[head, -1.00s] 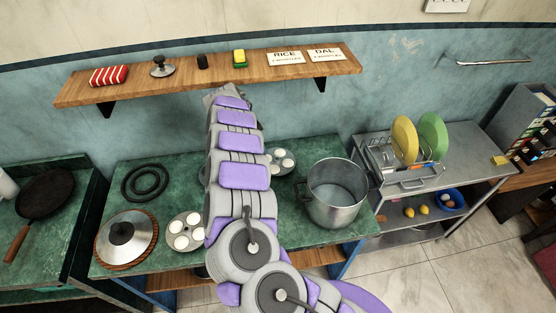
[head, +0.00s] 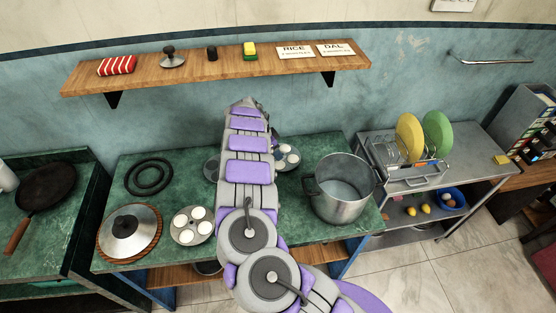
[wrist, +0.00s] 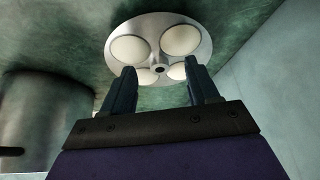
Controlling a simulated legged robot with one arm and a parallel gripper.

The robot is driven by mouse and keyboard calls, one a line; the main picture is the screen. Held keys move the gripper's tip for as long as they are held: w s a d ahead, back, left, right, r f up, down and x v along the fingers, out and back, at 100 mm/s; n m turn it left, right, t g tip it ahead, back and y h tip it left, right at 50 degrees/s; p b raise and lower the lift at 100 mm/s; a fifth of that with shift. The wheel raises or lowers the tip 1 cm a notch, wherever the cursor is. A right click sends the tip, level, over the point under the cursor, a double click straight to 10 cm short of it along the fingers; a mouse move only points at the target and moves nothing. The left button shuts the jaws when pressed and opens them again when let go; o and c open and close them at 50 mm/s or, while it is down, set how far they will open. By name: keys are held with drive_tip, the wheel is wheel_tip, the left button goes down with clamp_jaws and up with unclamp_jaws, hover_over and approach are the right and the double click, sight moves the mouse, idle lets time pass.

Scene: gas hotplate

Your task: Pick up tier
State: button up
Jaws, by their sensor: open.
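A round metal tier (wrist: 158,48) with several white, round-filled cups and a small central hole fills the top of the wrist view. My gripper (wrist: 162,84) is open, with its two dark fingers apart and the tier's near cups showing between and beyond them. No grip on the tier shows. In the head view, a tier (head: 288,157) lies on the green counter just right of my arm, left of the pot. Another tier (head: 192,226) lies at the front, and part of a third round plate (head: 212,167) shows behind my arm. My gripper is mostly hidden there.
A steel pot (head: 342,188) stands right of the tiers and also shows in the wrist view (wrist: 45,120). A lidded pan (head: 130,230) and black rings (head: 149,176) are at left. A wooden shelf (head: 215,72) hangs above; a dish rack (head: 412,168) stands at right.

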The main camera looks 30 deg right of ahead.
sight(284, 155)
drive_tip(key=d+f, duration=0.1)
drive_tip(key=d, duration=0.1)
drive_tip(key=d+f, duration=0.2)
drive_tip(key=shift+d+f+b, duration=0.1)
drive_tip(key=shift+f+b, duration=0.1)
drive_tip(key=shift+b, duration=0.15)
drive_tip(key=shift+d, duration=0.25)
drive_tip(key=shift+a+r, duration=0.15)
drive_tip(key=shift+a, duration=1.05)
drive_tip(key=c, duration=0.4)
drive_tip(key=shift+a, duration=0.15)
drive_tip(key=shift+c, duration=1.5)
drive_tip(key=shift+s+d, duration=0.15)
drive_tip(key=shift+d, duration=0.8)
clamp_jaws()
